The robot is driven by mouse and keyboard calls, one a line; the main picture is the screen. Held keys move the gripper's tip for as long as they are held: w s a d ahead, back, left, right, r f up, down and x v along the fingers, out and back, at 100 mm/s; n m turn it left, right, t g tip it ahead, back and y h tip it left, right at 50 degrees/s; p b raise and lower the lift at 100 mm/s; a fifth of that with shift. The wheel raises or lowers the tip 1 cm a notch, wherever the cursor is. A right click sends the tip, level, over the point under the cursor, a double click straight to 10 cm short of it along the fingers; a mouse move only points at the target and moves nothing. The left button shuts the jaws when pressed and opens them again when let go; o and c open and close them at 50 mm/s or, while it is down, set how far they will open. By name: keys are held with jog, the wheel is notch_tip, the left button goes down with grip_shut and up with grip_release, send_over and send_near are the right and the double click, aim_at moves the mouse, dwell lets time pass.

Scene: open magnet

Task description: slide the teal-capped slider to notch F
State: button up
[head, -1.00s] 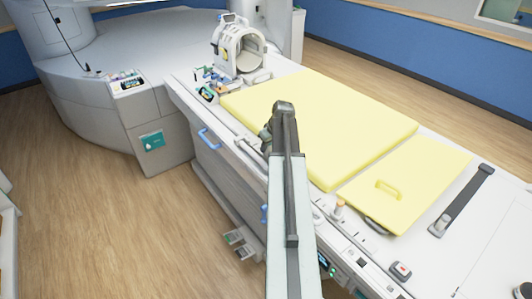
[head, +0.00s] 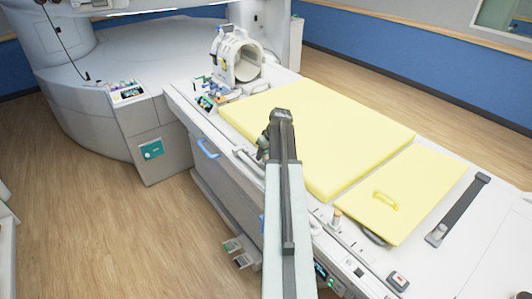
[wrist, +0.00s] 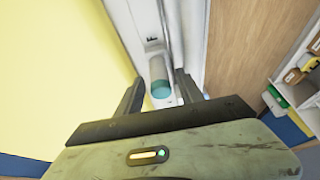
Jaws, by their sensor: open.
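The teal-capped slider (wrist: 160,86) shows in the wrist view as a pale cylinder with a teal end. It lies in the picture between the two fingers of my gripper (wrist: 158,92), which is open. I cannot tell whether either finger touches it. A rail (wrist: 168,45) runs away from the slider along the white bed edge. In the head view my arm covers this part of the bed edge, and the slider does not show there. I cannot make out notch F or any notch letters.
A yellow pad (head: 330,130) covers the bed beside the rail. A tan-topped knob (head: 336,216) and a red button (head: 398,280) are on the near edge. A blue handle (head: 208,149) juts from the bed's side. Shelves (wrist: 300,85) show at right in the wrist view.

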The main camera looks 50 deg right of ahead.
jog(key=p+v, duration=0.4)
jog(key=v, duration=0.2)
